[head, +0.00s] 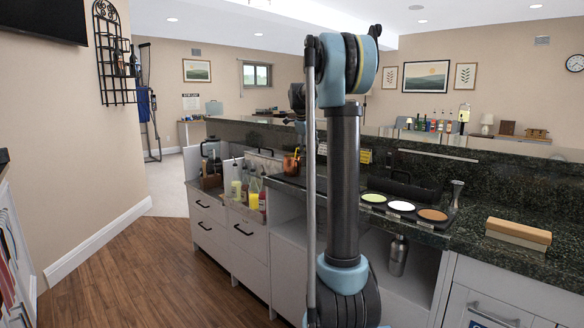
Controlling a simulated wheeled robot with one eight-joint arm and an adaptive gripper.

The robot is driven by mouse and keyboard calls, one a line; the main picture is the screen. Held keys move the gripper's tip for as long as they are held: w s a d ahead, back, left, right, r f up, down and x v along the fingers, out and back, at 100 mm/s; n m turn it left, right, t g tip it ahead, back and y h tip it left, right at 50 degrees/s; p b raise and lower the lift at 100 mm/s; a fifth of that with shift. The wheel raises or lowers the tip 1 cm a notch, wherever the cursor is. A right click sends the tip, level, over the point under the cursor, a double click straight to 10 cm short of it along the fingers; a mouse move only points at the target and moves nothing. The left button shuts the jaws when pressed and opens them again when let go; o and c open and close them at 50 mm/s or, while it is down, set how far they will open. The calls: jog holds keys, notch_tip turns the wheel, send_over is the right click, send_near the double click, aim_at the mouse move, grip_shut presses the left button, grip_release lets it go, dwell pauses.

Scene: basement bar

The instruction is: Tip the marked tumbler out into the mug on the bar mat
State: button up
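A copper-coloured mug (291,165) stands on the bar counter, just left of my upright arm. A dark flat surface under and beside it looks like the bar mat (285,180), partly hidden by my arm. I cannot make out a marked tumbler; my arm covers part of the counter. A dark part at the far end of my arm (298,98) shows above the counter, left of the arm's upper joint. It may be my gripper, but its fingers cannot be made out, nor whether it holds anything.
Bottles (253,193) stand in a well left of the mug. A tray with green, white and brown rounds (401,206) lies right of my arm. A steel bottle (398,256) stands below it. The wooden floor (150,270) at left is clear.

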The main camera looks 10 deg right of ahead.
jog(key=shift+a+f+g+h+p, duration=0.15)
jog(key=shift+g+h+p, duration=0.15)
jog(key=shift+h+p, duration=0.15)
dwell(0.3)
jog(key=shift+w+a+r+n+g+h+p, duration=0.2)
jog(key=shift+a+r+h+p, duration=0.15)
jog(key=shift+r, duration=0.25)
jog(key=shift+w+a+r+n+g+h+p, duration=0.1)
jog(key=shift+w+a+r+h+p, duration=0.1)
jog(key=shift+r+h+p, duration=0.3)
jog(key=shift+w+a+f, duration=0.1)
jog(key=shift+a+f, duration=0.05)
dwell(0.6)
